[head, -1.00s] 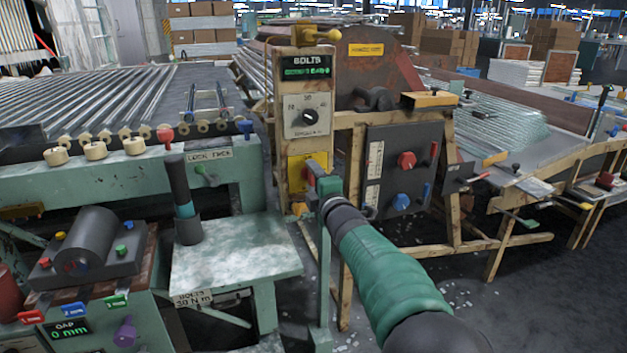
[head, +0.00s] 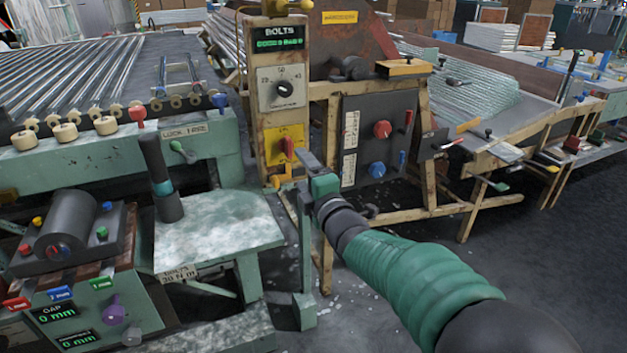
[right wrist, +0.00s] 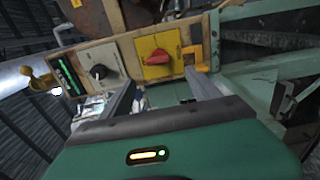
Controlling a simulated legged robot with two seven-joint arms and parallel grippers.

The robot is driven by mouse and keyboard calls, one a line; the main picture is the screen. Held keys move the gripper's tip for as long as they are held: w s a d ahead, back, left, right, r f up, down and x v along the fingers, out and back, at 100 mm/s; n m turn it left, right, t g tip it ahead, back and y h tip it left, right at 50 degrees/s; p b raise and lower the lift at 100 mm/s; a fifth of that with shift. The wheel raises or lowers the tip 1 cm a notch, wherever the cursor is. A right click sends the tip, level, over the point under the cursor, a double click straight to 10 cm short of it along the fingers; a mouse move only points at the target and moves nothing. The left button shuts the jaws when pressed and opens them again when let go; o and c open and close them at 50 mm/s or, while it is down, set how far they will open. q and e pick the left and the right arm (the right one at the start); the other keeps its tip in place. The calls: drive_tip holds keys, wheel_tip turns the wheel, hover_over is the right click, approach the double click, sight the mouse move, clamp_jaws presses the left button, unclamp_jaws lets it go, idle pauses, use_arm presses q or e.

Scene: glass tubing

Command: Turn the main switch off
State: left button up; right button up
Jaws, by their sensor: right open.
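The main switch is likely the red handle (head: 287,147) on a yellow plate (head: 271,158), low on the wooden post under the BOLTS display. The handle stands roughly upright in the head view. In the right wrist view the red handle (right wrist: 157,57) shows whole, on the yellow plate beyond the fingertips. My right gripper (head: 306,160) is just right of and below the handle in the head view. Its two fingers (right wrist: 160,79) are apart in the right wrist view, with nothing between them, and the handle looks clear of them. My left gripper is not in view.
A dial panel (head: 282,88) sits above the yellow plate. A dark panel (head: 379,104) with red and blue knobs stands to the right on a wooden frame. A green bench (head: 218,232) is at left. Open floor lies at the lower right.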

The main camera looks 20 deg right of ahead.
drive_tip(key=s+p, duration=0.1)
drive_tip(key=s, duration=0.5)
drive_tip(key=shift+s, duration=0.2)
drive_tip(key=shift+d+f, duration=0.1)
